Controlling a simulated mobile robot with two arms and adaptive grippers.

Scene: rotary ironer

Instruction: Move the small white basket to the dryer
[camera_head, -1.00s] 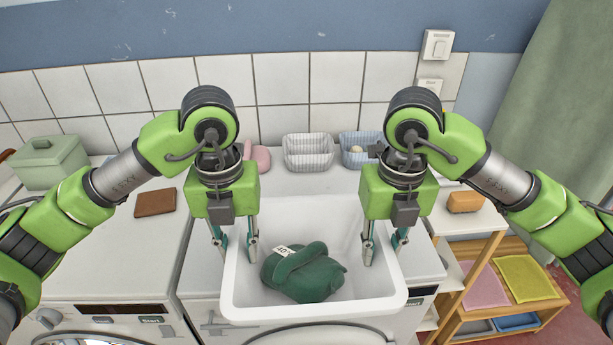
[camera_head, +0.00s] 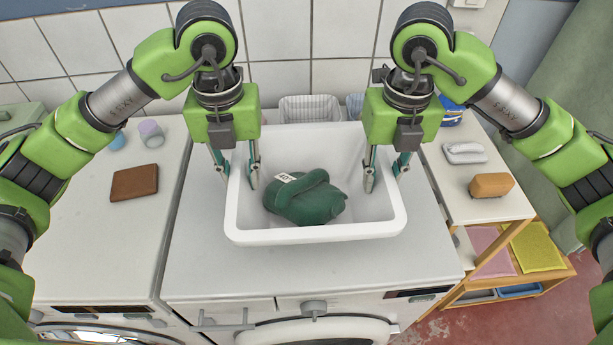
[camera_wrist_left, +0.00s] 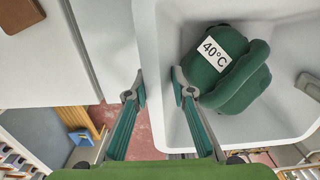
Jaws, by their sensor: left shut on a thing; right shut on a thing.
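The small white basket (camera_head: 315,234) is over the top of the right-hand white front-loading machine (camera_head: 320,272). I cannot tell whether it rests on the top or hangs just above it, nor which machine is the dryer. A folded green cloth (camera_head: 312,205) with a 40°C tag lies inside; it also shows in the left wrist view (camera_wrist_left: 243,85). My left gripper (camera_head: 236,182) is shut on the basket's left wall, one finger on each side. My right gripper (camera_head: 386,178) is shut on its right wall.
A second white machine (camera_head: 90,250) stands at left with a brown wallet-like item (camera_head: 135,182) on top. Small grey baskets (camera_head: 310,109) stand behind, against the tiles. A shelf unit at right holds an orange block (camera_head: 491,185). The machine top before the basket is clear.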

